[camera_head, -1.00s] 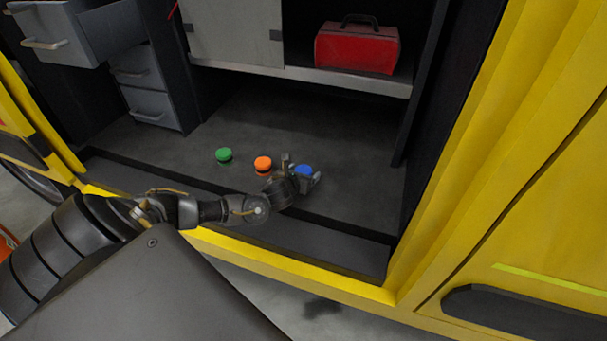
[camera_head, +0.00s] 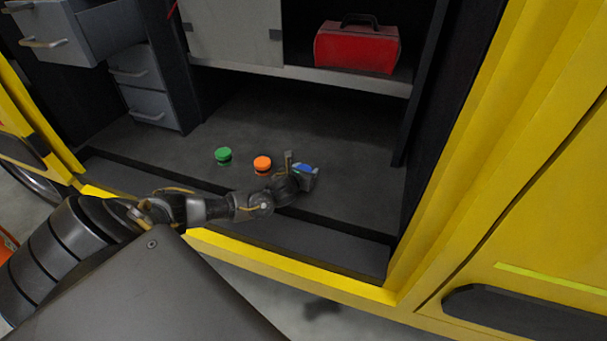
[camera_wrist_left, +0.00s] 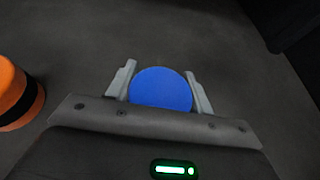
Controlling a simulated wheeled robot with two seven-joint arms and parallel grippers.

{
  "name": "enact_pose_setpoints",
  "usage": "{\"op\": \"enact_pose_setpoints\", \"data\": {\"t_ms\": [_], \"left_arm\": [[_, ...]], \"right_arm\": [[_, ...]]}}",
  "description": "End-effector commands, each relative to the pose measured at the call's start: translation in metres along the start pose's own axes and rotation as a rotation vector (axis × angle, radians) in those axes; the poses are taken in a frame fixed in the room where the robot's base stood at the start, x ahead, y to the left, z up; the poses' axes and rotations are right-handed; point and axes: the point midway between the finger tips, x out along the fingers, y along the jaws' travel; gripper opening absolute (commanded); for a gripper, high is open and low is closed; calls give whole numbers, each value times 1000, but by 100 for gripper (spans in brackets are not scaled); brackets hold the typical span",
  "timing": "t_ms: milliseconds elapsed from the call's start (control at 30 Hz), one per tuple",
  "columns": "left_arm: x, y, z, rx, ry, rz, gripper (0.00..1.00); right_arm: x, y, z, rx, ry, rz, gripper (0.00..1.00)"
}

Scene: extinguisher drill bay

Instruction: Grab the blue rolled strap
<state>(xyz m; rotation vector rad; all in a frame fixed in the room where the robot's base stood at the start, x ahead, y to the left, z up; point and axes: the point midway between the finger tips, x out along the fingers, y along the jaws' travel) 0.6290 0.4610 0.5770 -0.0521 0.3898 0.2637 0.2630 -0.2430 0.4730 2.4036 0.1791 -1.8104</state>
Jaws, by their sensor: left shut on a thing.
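The blue rolled strap (camera_head: 304,168) is on the dark compartment floor, the rightmost of the three rolls in the head view. In the left wrist view its round blue top (camera_wrist_left: 160,90) sits between the two grey fingers. My left gripper (camera_head: 302,172) is shut on it, with one finger on each side. The gripper partly hides the strap in the head view. My right gripper is not in view.
An orange roll (camera_head: 262,164) stands just left of the gripper, and a green roll (camera_head: 223,155) stands farther left. A red case (camera_head: 357,48) sits on the shelf above. The floor behind the rolls is clear. A yellow sill edges the front.

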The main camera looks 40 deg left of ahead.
Motion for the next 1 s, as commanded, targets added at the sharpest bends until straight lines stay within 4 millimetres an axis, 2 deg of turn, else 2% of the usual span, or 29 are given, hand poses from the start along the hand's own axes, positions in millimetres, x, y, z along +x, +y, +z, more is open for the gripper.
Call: {"op": "enact_pose_setpoints", "data": {"t_ms": [267, 333, 433, 700, 900, 1000], "left_arm": [[-3, 0, 9, -1, -2, 0, 23], [-6, 0, 16, -1, -2, 0, 23], [-13, 1, 33, -1, -4, 0, 23], [-78, 22, 69, 3, -1, -1, 23], [-126, 42, 68, 3, 4, -2, 23], [-142, 50, 70, 3, 2, -1, 23]], "right_arm": [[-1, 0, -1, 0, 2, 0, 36], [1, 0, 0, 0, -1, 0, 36], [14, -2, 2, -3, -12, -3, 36], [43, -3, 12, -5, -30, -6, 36], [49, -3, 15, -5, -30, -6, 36], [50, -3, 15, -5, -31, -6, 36]]}}
